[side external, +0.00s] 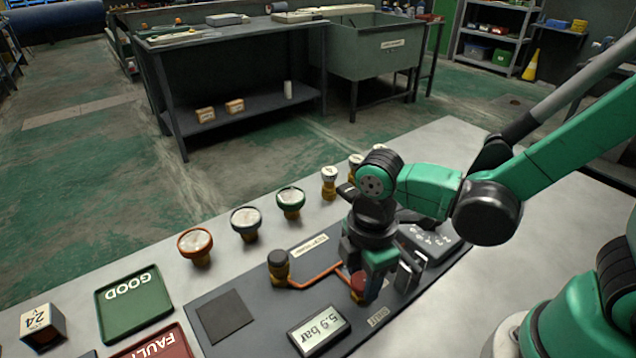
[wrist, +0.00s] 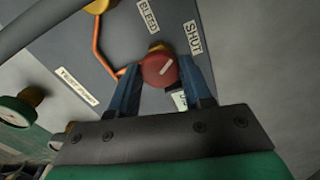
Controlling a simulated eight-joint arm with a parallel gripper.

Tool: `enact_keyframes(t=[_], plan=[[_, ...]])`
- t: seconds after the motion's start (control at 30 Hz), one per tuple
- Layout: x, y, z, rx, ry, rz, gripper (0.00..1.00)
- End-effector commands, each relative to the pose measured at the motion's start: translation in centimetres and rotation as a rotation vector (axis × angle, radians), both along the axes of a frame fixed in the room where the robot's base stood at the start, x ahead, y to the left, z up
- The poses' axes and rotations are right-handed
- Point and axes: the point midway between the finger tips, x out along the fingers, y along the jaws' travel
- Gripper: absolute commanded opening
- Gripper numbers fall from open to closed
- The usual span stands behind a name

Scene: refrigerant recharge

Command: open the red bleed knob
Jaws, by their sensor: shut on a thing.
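The red bleed knob (wrist: 159,69) is round with a pale pointer line on its face. It sits on a brass fitting on the dark panel, between a BLEED label (wrist: 148,17) and a SHUT label (wrist: 193,38). The pointer slants toward the SHUT label's side. My gripper (wrist: 162,82) is shut on the knob, one blue finger on each side. In the side view the knob (side external: 358,284) shows partly, with my gripper (side external: 370,283) over it and hiding the rest.
A copper pipe (side external: 318,277) joins a black-capped fitting (side external: 278,264) to the knob. A display (side external: 319,329) reads 5.9 bar. Several round gauges (side external: 195,243) stand behind the panel. A green GOOD tray (side external: 133,302), red FAULT tray (side external: 158,345) and block marked 24 (side external: 42,322) are at left.

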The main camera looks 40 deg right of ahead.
Motion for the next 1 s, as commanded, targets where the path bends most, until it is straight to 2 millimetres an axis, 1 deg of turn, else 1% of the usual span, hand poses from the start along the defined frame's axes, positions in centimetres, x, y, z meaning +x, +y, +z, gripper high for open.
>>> enact_keyframes(t=[0.7,1.0], plan=[[0.01,-0.01,0.0,-0.001,0.0,0.673,0.0],[0.01,-0.01,0.0,0.0,0.0,0.894,0.0]])
